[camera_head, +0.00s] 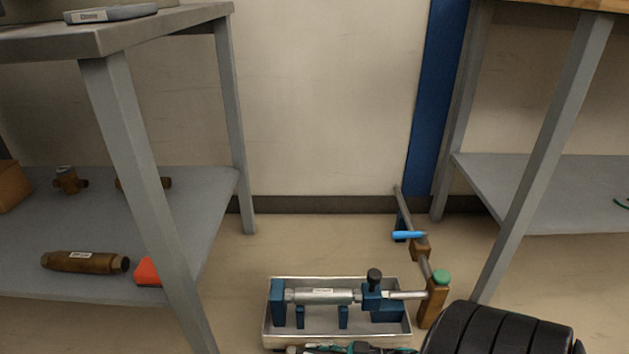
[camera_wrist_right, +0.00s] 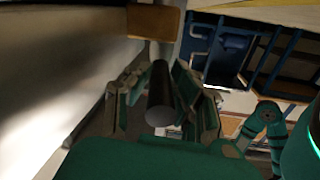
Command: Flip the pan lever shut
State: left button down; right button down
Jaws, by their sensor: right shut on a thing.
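The shallow metal pan (camera_head: 266,325) stands on the floor with a blue cradle (camera_head: 278,300) in it. A silver cylinder (camera_head: 325,296) lies level in the cradle, with an upright black knob (camera_head: 375,276) at its right end. My right gripper (camera_head: 315,349) is partly cut off at the bottom edge, before the pan's front side. In the right wrist view its green-padded fingers (camera_wrist_right: 165,105) are closed around a dark round-ended handle (camera_wrist_right: 160,98). The handle's far end is hidden, so I cannot tell what it joins. My left gripper is out of view.
A pipe with a green-capped brown valve (camera_head: 436,300) and a blue lever (camera_head: 409,235) runs behind the pan's right side. Grey benches (camera_head: 110,120) stand left and right. Between them, the floor (camera_head: 320,240) behind the pan is clear.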

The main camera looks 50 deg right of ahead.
jog(key=c, duration=1.2)
grip_release()
jog(key=shift+a, duration=0.1)
jog(key=shift+o, duration=0.2)
jog(key=v, duration=1.2)
